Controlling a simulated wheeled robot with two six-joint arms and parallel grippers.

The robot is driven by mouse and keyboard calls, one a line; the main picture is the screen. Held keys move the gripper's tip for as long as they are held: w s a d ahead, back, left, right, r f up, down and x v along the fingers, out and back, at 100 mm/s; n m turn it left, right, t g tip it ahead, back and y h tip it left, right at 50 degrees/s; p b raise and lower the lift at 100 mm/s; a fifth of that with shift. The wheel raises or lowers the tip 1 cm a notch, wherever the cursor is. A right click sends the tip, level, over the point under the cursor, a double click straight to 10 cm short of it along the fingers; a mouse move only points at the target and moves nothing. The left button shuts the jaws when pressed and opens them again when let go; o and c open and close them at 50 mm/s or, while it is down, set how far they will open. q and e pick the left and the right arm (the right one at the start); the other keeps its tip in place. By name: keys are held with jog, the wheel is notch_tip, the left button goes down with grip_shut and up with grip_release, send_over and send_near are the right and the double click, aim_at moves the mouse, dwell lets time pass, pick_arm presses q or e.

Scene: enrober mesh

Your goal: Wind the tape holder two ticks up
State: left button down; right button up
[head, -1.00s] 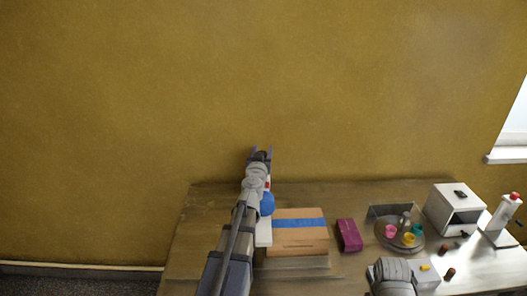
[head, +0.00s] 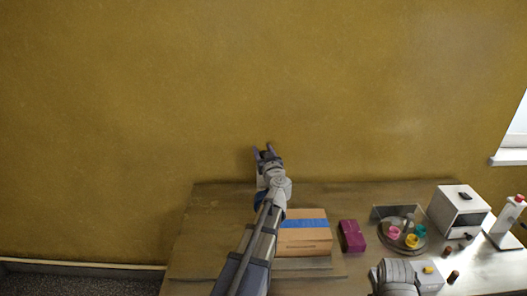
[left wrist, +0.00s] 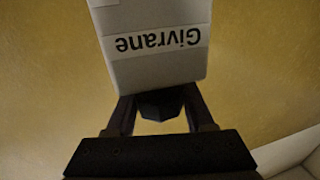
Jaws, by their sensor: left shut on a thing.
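My left gripper (head: 266,150) is at the back edge of the table, close to the yellow wall. In the left wrist view its fingers (left wrist: 160,108) are shut on a dark faceted knob (left wrist: 160,101). The knob sits at the end of a white block (left wrist: 160,45), whose label reads "Givrane" upside down. In the head view only slivers of white (head: 260,182) and blue show beside my left wrist; my arm hides the rest. I cannot make out a tick scale. The fingers of my right gripper do not show.
A carton with a blue strip (head: 303,222) stands right of my left arm. Further right are a magenta box (head: 352,236), a round tray (head: 386,238) with coloured cups, a white cabinet (head: 443,208) and a white bottle (head: 508,214). The table's left part (head: 205,235) is clear.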

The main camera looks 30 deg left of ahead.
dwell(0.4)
pick_arm(q)
jog(key=shift+c, duration=1.4)
grip_release()
jog(key=shift+r, duration=0.1)
notch_tip(320, 180, up, 10)
jog(key=p, duration=1)
jog(key=shift+f, duration=0.2)
notch_tip(320, 180, down, 10)
jog(key=b, duration=1)
jog(key=shift+r, duration=0.15)
